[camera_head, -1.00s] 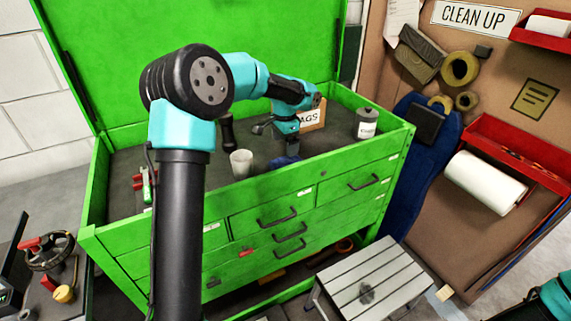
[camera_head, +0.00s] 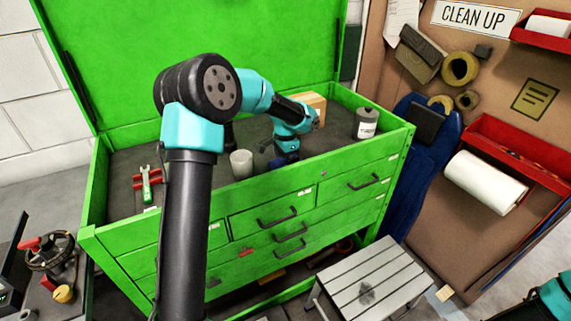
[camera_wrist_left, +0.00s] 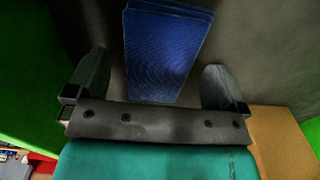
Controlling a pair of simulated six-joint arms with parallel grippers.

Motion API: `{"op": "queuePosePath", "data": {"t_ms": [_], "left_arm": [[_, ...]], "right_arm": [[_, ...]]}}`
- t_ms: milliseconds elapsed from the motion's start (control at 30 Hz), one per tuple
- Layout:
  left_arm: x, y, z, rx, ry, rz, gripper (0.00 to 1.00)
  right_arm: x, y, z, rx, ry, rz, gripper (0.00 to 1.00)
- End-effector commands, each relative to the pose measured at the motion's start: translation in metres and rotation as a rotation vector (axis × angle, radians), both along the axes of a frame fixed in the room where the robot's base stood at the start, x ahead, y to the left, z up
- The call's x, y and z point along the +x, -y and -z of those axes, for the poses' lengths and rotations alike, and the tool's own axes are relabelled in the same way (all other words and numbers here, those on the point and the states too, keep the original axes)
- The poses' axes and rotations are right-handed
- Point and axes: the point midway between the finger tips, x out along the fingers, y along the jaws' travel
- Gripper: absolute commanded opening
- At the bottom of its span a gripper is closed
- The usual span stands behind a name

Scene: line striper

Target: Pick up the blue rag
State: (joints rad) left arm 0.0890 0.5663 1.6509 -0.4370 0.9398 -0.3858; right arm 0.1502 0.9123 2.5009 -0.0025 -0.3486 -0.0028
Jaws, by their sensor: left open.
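The blue rag (camera_wrist_left: 165,50) is a folded, textured stack in the left wrist view. It lies on the dark top of the green tool chest, between the spread fingers of my left gripper (camera_wrist_left: 157,66), with visible gaps on both sides. In the head view, only a dark blue part of the rag (camera_head: 282,161) shows below my left gripper (camera_head: 283,154). The wrist and gripper cover the rest. My left gripper is open and points down over the rag. I cannot tell its exact height. My right gripper is out of view.
A cardboard box (camera_head: 313,101) stands just behind my left wrist, also at lower right in the wrist view (camera_wrist_left: 283,140). The chest's green front rim (camera_head: 300,183) is close.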

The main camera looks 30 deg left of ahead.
Motion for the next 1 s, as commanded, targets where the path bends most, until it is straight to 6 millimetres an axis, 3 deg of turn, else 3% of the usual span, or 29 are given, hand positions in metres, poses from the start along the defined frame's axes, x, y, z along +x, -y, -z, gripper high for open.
{"op": "queuePosePath", "data": {"t_ms": [500, 1000], "left_arm": [[-0.0001, -0.0002, 0.0021, 0.0, 0.0, -0.001, 0.99], [-0.0001, -0.0002, 0.002, 0.0, 0.0, -0.001, 0.51]], "right_arm": [[0.0, 0.0, 0.0, 0.0, 0.0, 0.0, 0.0], [0.0, 0.0, 0.0, 0.0, 0.0, 0.0, 0.0]]}}
